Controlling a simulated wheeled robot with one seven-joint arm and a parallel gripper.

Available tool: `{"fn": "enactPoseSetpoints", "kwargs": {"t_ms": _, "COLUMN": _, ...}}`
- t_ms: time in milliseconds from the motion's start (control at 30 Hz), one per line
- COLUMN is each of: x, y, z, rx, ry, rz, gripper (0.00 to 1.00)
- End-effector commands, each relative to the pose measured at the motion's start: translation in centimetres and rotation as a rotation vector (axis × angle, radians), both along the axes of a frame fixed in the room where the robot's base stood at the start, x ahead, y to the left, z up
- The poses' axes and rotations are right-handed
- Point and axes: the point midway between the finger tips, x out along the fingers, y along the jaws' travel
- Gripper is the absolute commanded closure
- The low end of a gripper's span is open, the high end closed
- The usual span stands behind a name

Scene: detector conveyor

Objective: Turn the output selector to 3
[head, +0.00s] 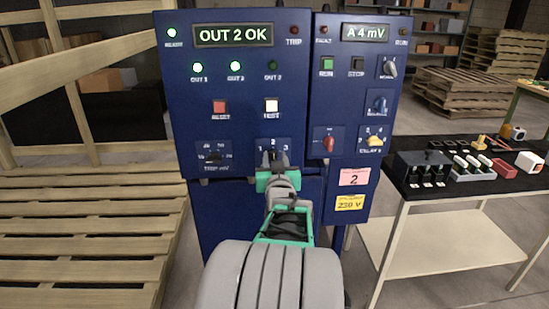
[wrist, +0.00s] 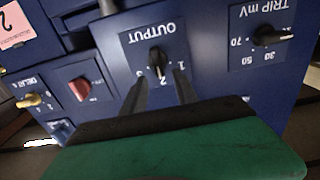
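The output selector (wrist: 157,60) is a black knob on a dark blue plate marked OUTPUT, upside down in the wrist view. In the head view my gripper (head: 272,160) covers most of the knob, below the marks 1, 2 and 3. The display (head: 233,35) reads OUT 2 OK.
The TRIP mV knob (head: 214,156) is left of the selector in the head view. A red knob (head: 328,142) and yellow knob (head: 374,140) are to the right. Red (head: 219,107) and white (head: 272,106) buttons sit above. A black-topped table (head: 450,185) with parts stands at right.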

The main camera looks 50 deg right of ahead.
Motion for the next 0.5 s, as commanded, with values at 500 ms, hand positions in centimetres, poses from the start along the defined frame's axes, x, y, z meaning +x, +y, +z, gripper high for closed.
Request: {"fn": "enactPoseSetpoints", "kwargs": {"t_ms": 500, "x": 1.21, "y": -1.33, "z": 0.01, "rx": 0.000, "ry": 0.000, "rz": 0.000, "gripper": 0.74}}
